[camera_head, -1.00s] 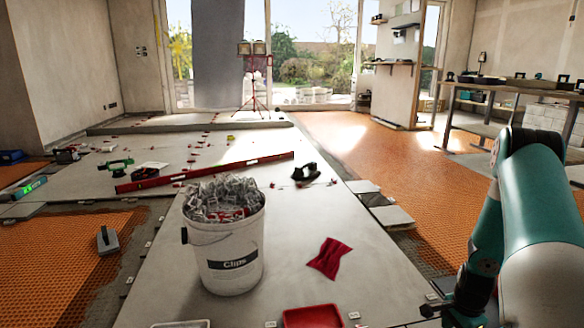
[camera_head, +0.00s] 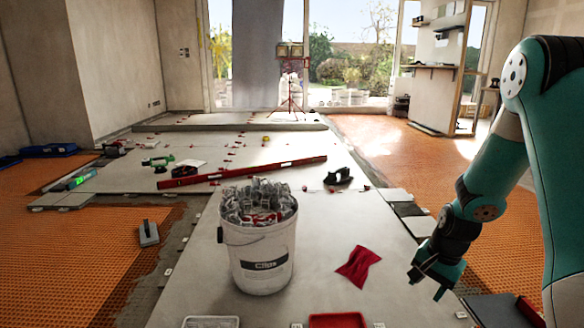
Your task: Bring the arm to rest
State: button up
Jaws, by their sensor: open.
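My gripper (camera_head: 427,287) hangs at the lower right at the end of my teal and black arm. Its two dark fingers point down and stand apart, with nothing between them. It is to the right of the red cloth (camera_head: 358,266) and near the right edge of the grey tiles. The arm is bent, with its elbow high at the upper right. Nothing is seen touching the gripper.
A white bucket (camera_head: 258,262) full of clips stands left of the cloth. A red tray (camera_head: 338,320) sits at the bottom edge. A long red level (camera_head: 240,173) and a black tool (camera_head: 338,177) lie farther back. Orange matting (camera_head: 385,140) is open floor behind.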

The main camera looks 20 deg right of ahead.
jog(key=s+a+r+n+y+p, duration=0.3)
jog(key=a+r+n, duration=0.7)
jog(key=a+r, duration=1)
jog(key=s+a+r+n+g+p, duration=0.1)
jog(key=s+a+r+n+p, duration=0.1)
jog(key=s+a+r+n, duration=0.4)
jog(key=s+a+r+n+p, duration=0.2)
jog(key=s+a+r+n, duration=0.15)
jog(key=s+a, duration=0.35)
notch_tip(320, 180, up, 38)
jog(key=s+d+p, duration=0.1)
jog(key=p, duration=3.7)
jog(key=shift+d+f, duration=0.2)
jog(key=shift+d, duration=0.05)
jog(key=shift+s, duration=0.1)
